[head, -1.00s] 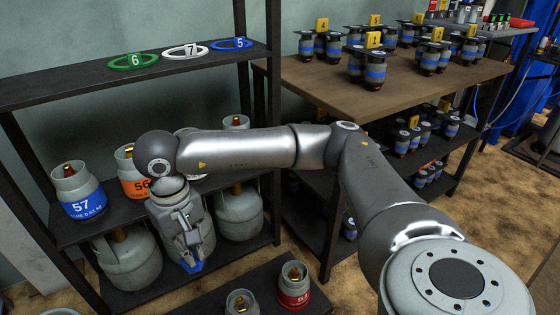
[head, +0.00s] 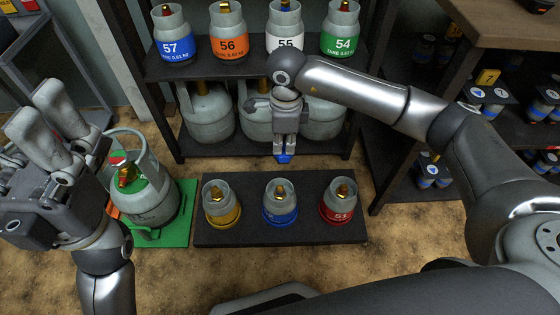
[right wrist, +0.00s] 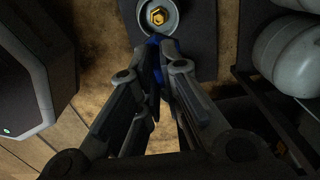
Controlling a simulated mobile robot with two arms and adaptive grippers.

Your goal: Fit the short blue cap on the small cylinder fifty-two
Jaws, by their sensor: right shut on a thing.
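The short blue cap (head: 284,158) is between the fingertips of my right gripper (head: 285,148). The gripper is shut on it and points down. In the right wrist view the cap (right wrist: 155,42) shows as a blue edge between the fingers. The small cylinder with the blue band (head: 280,207) stands upright in the middle of the low black platform, its brass valve uncovered; its number is too small to read. The cap is above and behind it, apart from it. A grey cylinder top with a brass valve (right wrist: 158,18) shows beyond the fingertips. My left gripper (head: 42,112) is open and empty at the left.
A yellow-banded cylinder (head: 221,210) and red cylinder 53 (head: 337,208) flank the blue one on the platform (head: 225,237). A rack (head: 245,68) with cylinders 54 to 57 stands behind. A large green-banded cylinder (head: 153,200) stands on a green mat (head: 178,227), near my left arm.

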